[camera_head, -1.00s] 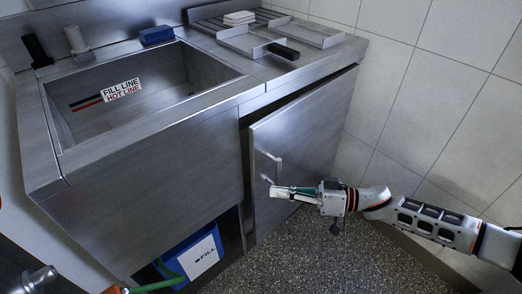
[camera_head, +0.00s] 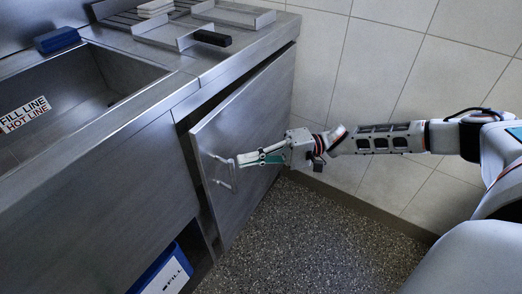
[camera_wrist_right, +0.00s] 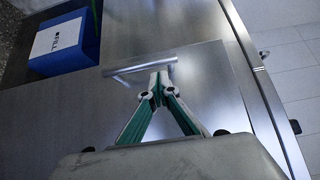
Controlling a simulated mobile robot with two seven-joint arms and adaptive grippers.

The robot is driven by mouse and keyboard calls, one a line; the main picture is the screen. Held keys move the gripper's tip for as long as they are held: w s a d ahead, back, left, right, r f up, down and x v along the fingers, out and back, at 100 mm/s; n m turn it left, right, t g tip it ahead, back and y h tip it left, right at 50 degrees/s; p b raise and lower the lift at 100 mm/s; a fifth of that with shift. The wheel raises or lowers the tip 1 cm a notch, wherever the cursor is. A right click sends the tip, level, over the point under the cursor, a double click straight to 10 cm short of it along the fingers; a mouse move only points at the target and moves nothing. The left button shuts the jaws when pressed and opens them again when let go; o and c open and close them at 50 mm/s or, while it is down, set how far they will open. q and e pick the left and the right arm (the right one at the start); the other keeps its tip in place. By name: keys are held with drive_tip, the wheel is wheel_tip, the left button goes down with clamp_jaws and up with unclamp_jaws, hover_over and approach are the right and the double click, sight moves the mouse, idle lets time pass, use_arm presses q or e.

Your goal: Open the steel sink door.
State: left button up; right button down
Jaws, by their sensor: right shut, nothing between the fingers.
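The steel sink door (camera_head: 262,112) stands ajar under the right part of the counter, with a dark gap along its top and left edges. Its bar handle (camera_head: 222,173) is near the door's left edge. My right gripper (camera_head: 241,161) is shut, with its fingertips at the handle and nothing held between them. In the right wrist view, the shut fingertips (camera_wrist_right: 161,74) overlap the handle (camera_wrist_right: 138,67) near one end; whether they touch it I cannot tell. The door face (camera_wrist_right: 70,120) spreads beneath them. My left gripper is out of view.
A blue box labelled FILL (camera_head: 160,272) sits in the open space below the sink basin (camera_head: 75,105). A blue block (camera_head: 57,39) and a black-handled tray (camera_head: 185,33) are on the counter. A tiled wall (camera_head: 340,60) stands right. Speckled floor (camera_head: 300,235) is clear.

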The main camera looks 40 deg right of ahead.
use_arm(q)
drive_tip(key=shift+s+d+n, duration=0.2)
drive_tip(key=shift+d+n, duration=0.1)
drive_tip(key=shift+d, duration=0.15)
use_arm(e)
drive_tip(key=shift+x, duration=1.45)
